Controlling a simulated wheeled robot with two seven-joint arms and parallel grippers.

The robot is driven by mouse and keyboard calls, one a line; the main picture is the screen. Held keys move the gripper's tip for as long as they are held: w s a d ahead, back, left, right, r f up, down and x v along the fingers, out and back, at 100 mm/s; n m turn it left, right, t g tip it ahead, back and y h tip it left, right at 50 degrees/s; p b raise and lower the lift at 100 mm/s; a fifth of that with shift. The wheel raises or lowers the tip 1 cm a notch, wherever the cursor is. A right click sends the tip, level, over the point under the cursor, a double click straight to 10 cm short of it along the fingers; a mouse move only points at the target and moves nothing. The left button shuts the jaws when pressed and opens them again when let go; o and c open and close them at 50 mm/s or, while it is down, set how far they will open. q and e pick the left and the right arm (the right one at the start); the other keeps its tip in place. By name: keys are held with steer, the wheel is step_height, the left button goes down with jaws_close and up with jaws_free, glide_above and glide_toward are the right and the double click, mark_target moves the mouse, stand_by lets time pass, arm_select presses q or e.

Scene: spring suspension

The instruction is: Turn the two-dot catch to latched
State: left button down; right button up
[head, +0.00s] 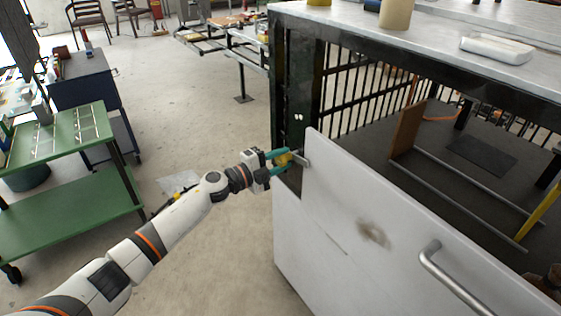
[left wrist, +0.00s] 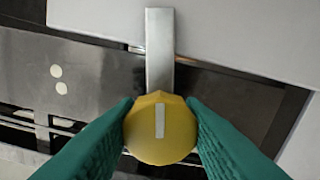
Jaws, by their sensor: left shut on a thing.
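The two-dot catch has a yellow faceted knob (left wrist: 160,128) with a pale line on its face and a flat metal bar (left wrist: 160,50). In the left wrist view the bar points up from the knob and its end overlaps the white panel (left wrist: 220,35). Two pale dots (left wrist: 59,79) mark the dark frame beside it. In the head view the knob (head: 283,160) sits on the dark post at the white panel's upper left corner. My left gripper (head: 281,162) is shut on the knob, its teal fingers on either side. My right gripper is not in view.
The white panel (head: 340,225) has a bar handle (head: 455,280) and fronts a dark barred enclosure. A worktop (head: 440,35) lies above with a white tray (head: 497,48) on it. A green cart (head: 60,150) stands at left; the floor between is mostly clear.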

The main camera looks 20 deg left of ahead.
arm_select(q)
steer(key=shift+f+m, duration=0.1)
steer(key=shift+m, duration=1.1)
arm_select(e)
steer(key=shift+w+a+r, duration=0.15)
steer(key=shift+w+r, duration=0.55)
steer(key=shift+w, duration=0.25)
arm_select(q)
steer(key=shift+b, duration=0.3)
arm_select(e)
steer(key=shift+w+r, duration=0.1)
arm_select(q)
steer(key=c, duration=0.9)
jaws_free()
steer(key=shift+c, duration=0.2)
steer(key=v, duration=1.2)
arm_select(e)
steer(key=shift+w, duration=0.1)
